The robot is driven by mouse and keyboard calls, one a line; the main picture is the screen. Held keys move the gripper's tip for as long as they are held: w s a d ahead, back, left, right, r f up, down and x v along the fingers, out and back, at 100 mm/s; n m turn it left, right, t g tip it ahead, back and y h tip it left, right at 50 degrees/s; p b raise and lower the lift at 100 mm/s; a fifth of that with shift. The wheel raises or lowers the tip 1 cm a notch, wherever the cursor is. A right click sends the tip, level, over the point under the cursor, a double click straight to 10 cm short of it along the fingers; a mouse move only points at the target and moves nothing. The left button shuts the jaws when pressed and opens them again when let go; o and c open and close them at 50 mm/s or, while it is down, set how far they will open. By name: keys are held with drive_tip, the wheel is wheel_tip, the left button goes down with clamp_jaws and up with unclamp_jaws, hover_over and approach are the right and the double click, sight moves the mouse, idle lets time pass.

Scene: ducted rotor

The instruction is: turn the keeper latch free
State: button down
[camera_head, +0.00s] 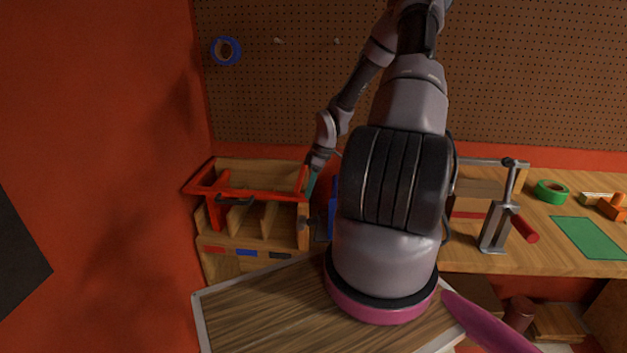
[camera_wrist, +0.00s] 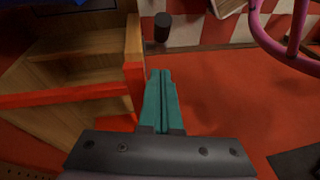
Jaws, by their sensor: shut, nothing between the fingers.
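A wooden compartment box (camera_head: 225,241) stands at the left end of the bench, with a red bar frame (camera_head: 262,194) across its top. A dark fitting (camera_head: 236,200) sits at that frame; I cannot tell whether it is the keeper latch. A dark round knob shows in the wrist view (camera_wrist: 162,27), beyond my fingertips and beside the wooden box edge (camera_wrist: 134,50). My gripper shows teal fingers (camera_wrist: 161,74), shut and empty, just right of the box's red edge (camera_wrist: 105,96). I cannot tell whether they touch it. In the head view my arm hides much of the bench centre.
A grey clamp stand (camera_head: 497,225) with a red handle (camera_head: 524,228) stands right of my arm. Green tape (camera_head: 551,192) and a green mat (camera_head: 588,238) lie farther right. A pegboard (camera_head: 270,95) backs the bench. Open red floor (camera_wrist: 220,95) shows right of my fingers.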

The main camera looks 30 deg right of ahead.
sight(311, 222)
drive_tip(key=f, duration=0.2)
drive_tip(key=s+f, duration=0.1)
drive_tip(key=f, duration=0.2)
drive_tip(key=shift+s+f, duration=0.1)
drive_tip(key=shift+f, duration=0.1)
drive_tip(key=shift+s+d+f, duration=0.1)
drive_tip(key=shift+s+f, duration=0.1)
drive_tip(key=shift+f, duration=0.3)
drive_tip(key=shift+d, duration=0.1)
drive_tip(key=shift+s+d+f+y, duration=0.1)
drive_tip(key=shift+s+y, duration=0.05)
drive_tip(key=shift+y, duration=0.15)
